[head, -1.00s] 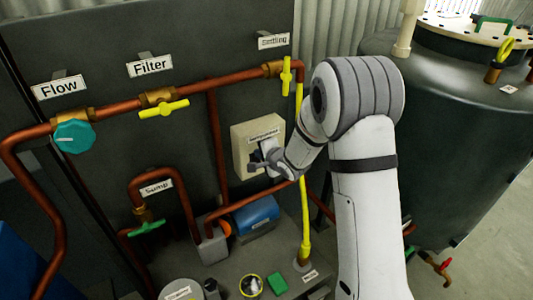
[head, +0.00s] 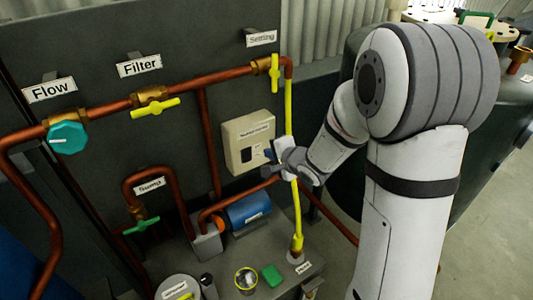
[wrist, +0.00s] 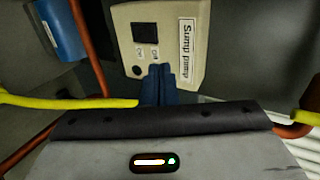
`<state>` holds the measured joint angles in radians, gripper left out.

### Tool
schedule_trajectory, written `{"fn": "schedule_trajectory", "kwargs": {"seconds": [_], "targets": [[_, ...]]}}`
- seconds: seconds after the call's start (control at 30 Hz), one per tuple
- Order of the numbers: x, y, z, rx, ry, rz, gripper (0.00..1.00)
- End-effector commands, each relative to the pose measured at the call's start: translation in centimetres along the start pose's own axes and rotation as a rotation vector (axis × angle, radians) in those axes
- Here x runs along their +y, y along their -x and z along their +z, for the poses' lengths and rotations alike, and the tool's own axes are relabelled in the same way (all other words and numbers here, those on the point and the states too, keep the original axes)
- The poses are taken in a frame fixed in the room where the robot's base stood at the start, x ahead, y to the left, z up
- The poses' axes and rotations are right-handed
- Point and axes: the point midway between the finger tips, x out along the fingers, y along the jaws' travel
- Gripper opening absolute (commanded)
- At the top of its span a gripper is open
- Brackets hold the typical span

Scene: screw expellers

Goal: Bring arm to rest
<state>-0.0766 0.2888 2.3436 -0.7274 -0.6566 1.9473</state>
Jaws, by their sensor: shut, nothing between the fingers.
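My arm reaches in from the right of the head view, and my gripper (head: 275,162) is just right of the beige sump pump switch box (head: 236,146). In the wrist view my gripper's fingers (wrist: 158,72) are dark blue, shut together and empty, with their tips over the lower part of the box (wrist: 186,45). The box has a dark square, two small labels and a "Sump pump" label. I cannot tell for sure whether the fingertips touch it; in the head view they look apart from it.
A yellow vertical pipe (head: 296,215) runs close by my gripper. Copper pipes carry a teal Flow knob (head: 68,137), a yellow Filter valve (head: 155,106) and a yellow Settling valve (head: 275,72). A blue motor (head: 247,210) sits below the box. A large dark tank stands behind my arm.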

Motion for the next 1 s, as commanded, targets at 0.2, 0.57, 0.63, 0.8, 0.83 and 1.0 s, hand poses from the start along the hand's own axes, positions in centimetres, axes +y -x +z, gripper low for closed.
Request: {"fn": "schedule_trajectory", "kwargs": {"seconds": [0.2,0.57,0.63,0.8,0.83,1.0], "targets": [[0.0,0.1,0.0,0.000,0.000,0.000,0.00],[-0.2,0.3,-0.2,0.010,0.013,0.004,0.00],[-0.5,1.5,-1.2,0.067,0.089,0.039,0.00],[-0.4,7.1,-4.3,0.225,0.351,0.231,0.00],[-0.3,8.2,-4.7,0.242,0.396,0.276,0.00],[1.4,15.3,-5.1,0.242,0.617,0.535,0.00]]}}
